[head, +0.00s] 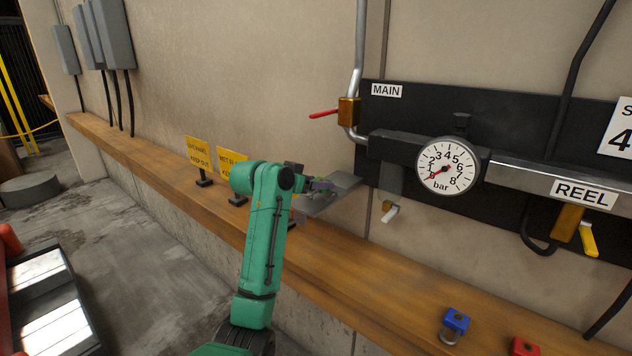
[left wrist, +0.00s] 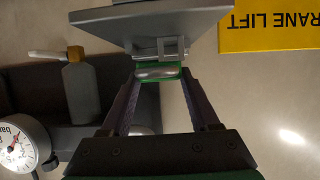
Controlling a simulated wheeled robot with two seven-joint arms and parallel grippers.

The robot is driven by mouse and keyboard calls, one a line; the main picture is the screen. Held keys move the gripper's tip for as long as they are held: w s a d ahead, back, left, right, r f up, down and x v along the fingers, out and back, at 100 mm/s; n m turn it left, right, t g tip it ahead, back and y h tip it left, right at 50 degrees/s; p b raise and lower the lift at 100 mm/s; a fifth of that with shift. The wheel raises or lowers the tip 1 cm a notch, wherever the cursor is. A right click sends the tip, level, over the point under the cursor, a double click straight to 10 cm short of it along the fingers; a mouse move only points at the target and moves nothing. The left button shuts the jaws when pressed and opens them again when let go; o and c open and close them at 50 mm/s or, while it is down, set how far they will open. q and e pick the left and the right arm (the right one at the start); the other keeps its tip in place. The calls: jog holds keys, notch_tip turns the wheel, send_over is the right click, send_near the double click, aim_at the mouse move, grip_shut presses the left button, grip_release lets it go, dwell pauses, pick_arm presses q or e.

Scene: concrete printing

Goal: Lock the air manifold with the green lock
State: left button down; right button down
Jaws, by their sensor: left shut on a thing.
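The air manifold (head: 405,150) is a dark bar on a black wall panel, with a white dial gauge (head: 446,165). Its MAIN valve (head: 348,112) is brass with a red handle (head: 323,114) pointing left. My left gripper (head: 318,184) is left of the manifold, above the wooden ledge, beside a grey plate (head: 338,194). In the left wrist view its fingers (left wrist: 158,80) are shut on the green lock (left wrist: 143,74), mostly hidden between them. My right gripper is out of view.
A blue lock (head: 455,322) and a red lock (head: 524,346) stand on the wooden ledge (head: 385,285) at lower right. A white-handled valve (head: 389,211) and a yellow-handled valve (head: 587,240) hang below the manifold.

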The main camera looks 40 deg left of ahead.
pick_arm(q)
jog(key=shift+f+b, duration=0.65)
jog(key=shift+f, duration=0.35)
jog(key=shift+c, duration=0.2)
grip_release()
jog(key=shift+d, duration=0.15)
jog(key=shift+f, duration=0.1)
jog(key=shift+s, duration=0.1)
